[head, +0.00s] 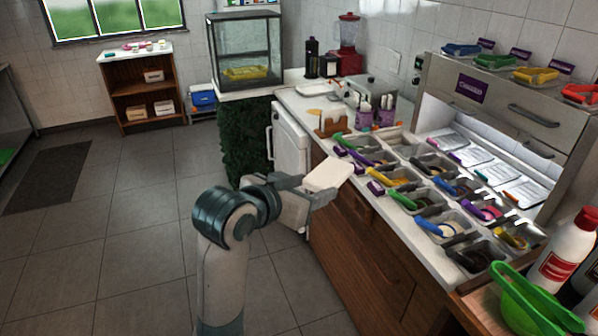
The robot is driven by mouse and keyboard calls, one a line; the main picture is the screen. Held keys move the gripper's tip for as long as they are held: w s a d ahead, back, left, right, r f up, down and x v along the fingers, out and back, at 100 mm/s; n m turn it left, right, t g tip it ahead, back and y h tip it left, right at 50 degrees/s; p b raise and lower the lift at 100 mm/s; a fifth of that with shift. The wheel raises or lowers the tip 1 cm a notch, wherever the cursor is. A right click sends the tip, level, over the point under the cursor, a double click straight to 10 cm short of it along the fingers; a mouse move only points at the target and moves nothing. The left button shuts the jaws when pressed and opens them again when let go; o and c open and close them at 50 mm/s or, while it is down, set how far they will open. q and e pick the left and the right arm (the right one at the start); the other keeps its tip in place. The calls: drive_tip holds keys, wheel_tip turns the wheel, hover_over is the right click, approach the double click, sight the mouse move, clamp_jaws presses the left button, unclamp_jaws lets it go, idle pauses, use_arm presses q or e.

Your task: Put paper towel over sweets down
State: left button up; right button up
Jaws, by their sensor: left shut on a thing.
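A white paper towel (329,173), a pale folded block, is held in my left gripper (318,191). The gripper is shut on it, in front of the counter's near edge and above the floor. The towel is tilted and apart from the counter top. The sweets and toppings sit in several metal trays (436,198) on the counter to the right, many with coloured scoops. Their contents are too small to tell apart. My right gripper is out of view.
A wooden holder (330,124) and purple-labelled bottles stand at the counter's back left. A glass case (246,50) stands beyond.

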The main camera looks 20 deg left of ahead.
use_arm(q)
drive_tip(key=s+d+f+m+g+h, duration=0.2)
drive_tip(key=d+f+m+g+h, duration=0.1)
drive_tip(key=d, duration=0.3)
drive_tip(key=s+d+f+m+g+h, duration=0.3)
drive_tip(key=d+f+m+h, duration=0.2)
drive_tip(key=d+m, duration=0.1)
drive_tip(key=shift+d+f+g, duration=0.3)
drive_tip(key=shift+d, duration=0.35)
drive_tip(key=shift+s, duration=0.1)
